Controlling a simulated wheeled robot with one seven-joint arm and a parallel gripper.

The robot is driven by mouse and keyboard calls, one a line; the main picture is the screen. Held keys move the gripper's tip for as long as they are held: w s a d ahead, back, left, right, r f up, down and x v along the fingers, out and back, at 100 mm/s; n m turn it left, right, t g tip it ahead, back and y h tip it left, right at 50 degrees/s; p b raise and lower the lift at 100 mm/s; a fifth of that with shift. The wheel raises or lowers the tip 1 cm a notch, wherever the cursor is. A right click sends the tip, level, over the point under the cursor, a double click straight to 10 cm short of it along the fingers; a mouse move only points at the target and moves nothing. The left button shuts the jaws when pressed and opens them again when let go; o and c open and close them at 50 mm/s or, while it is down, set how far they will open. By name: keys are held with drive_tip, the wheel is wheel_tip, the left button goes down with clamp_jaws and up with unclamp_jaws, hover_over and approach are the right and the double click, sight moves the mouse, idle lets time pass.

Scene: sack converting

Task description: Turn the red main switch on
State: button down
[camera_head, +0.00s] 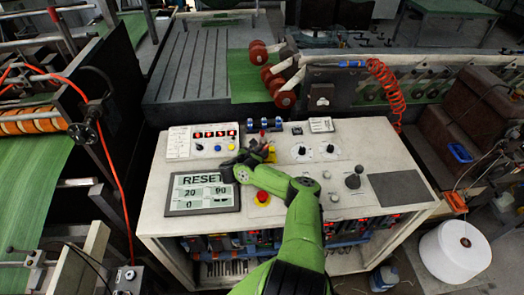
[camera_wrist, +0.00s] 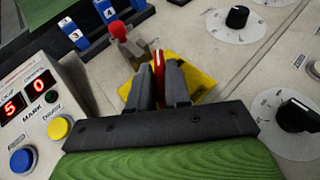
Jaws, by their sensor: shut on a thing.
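The red main switch (camera_wrist: 158,62) is a thin red handle on a yellow plate (camera_wrist: 205,82) in the wrist view. My gripper (camera_wrist: 159,76) is over the plate, with one finger on each side of the handle, shut on it. The fingers hide the lower part of the handle and the switch's base. In the head view my gripper (camera_head: 261,152) reaches down to the back middle of the white control desk (camera_head: 338,222); a bit of the yellow plate (camera_head: 271,158) shows beside it, and the arm hides much around it.
A red-tipped lever (camera_wrist: 117,31) stands close behind the switch. Black dial knobs (camera_wrist: 237,17) are to the right; blue and yellow buttons (camera_wrist: 60,128) are on a box at left. A red mushroom button (camera_head: 263,198), the RESET screen (camera_head: 205,191) and a joystick (camera_head: 353,180) are on the desk.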

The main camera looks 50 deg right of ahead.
drive_tip(key=shift+w+r+m+g, duration=0.1)
drive_tip(key=shift+m+g, duration=0.5)
drive_tip(key=shift+g, duration=0.1)
drive_tip(key=shift+d+r, duration=0.1)
drive_tip(key=c, duration=1.2)
unclamp_jaws()
drive_tip(key=shift+o, duration=0.2)
